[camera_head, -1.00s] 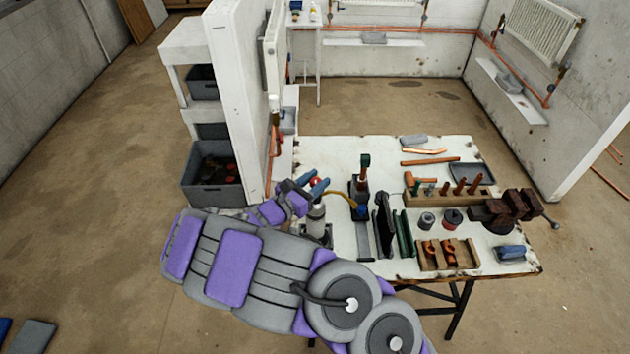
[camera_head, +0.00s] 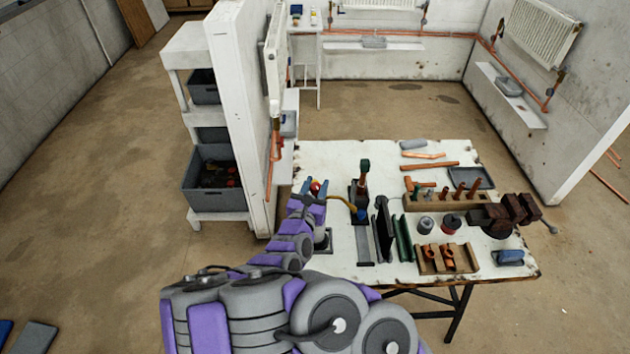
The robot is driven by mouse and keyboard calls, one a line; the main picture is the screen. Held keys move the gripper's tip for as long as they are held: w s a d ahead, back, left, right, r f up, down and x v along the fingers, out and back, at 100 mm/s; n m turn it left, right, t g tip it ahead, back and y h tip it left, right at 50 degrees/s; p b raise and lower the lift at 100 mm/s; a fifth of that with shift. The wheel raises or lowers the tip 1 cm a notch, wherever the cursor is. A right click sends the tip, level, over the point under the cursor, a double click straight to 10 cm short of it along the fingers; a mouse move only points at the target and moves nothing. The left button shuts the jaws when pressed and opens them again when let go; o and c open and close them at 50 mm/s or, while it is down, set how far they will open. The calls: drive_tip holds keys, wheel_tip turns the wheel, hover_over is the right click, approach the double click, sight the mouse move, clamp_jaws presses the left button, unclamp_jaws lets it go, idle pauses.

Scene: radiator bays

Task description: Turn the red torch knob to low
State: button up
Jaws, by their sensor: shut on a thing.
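The red torch knob (camera_head: 315,186) shows as a small red spot at the left end of the workbench. My gripper (camera_head: 315,189) is at the knob, its blue fingertips on either side of it, and it is shut on it. The knob's pointer and any low mark are too small to read. The torch's bent yellow-brown tube (camera_head: 341,200) reaches right from my gripper. The torch's body is mostly hidden behind my gripper and wrist; its dark base (camera_head: 324,241) shows below.
A stand with a green-topped upright piece (camera_head: 364,168) is just right of the torch. Dark upright plates (camera_head: 384,228), a wooden rack (camera_head: 450,199) and a vise (camera_head: 505,216) stand farther right. A white wall panel (camera_head: 238,110) rises left of the bench (camera_head: 345,153).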

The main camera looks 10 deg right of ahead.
drive_tip(key=shift+s+d+r+n+y+p, duration=0.1)
drive_tip(key=shift+r+n+y+p, duration=0.2)
drive_tip(key=shift+y+p, duration=0.35)
drive_tip(key=n+t+y+p, duration=0.1)
drive_tip(key=n+y+p, duration=0.1)
drive_tip(key=p, duration=0.5)
drive_tip(key=shift+f+n+t+y, duration=0.1)
drive_tip(key=shift+n+t+y, duration=0.25)
drive_tip(key=shift+y, duration=0.4)
drive_tip(key=shift+f+n+t+y+p, duration=0.2)
drive_tip(key=shift+n+y+p, duration=0.45)
drive_tip(key=shift+y+p, duration=0.45)
drive_tip(key=shift+n+y, duration=0.8)
drive_tip(key=shift+y, duration=0.4)
drive_tip(key=shift+y+p, duration=0.3)
drive_tip(key=o, duration=0.9)
drive_tip(key=shift+o, duration=0.2)
